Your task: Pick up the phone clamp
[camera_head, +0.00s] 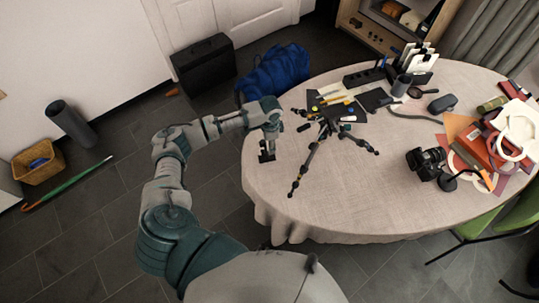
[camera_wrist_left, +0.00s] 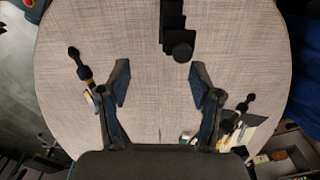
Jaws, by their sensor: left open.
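The phone clamp, a small black stepped block (camera_head: 266,152), stands on the tablecloth near the table's left edge. It also shows at the top middle of the left wrist view (camera_wrist_left: 175,30). My left gripper (camera_head: 270,128) hangs above the table just behind the clamp. In the wrist view its two fingers are spread wide (camera_wrist_left: 162,82), with only tablecloth between them; the clamp lies beyond the fingertips, not between them. The black tripod (camera_head: 324,128) lies with its legs spread to the right of the gripper. My right gripper is not in view.
The round table (camera_head: 340,205) has bare cloth at the front. A camera (camera_head: 427,161) and papers (camera_head: 472,145) lie to the right; pens (camera_head: 335,104) and a black organizer (camera_head: 365,77) are at the back. A blue bag (camera_head: 275,70) is beside the table.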

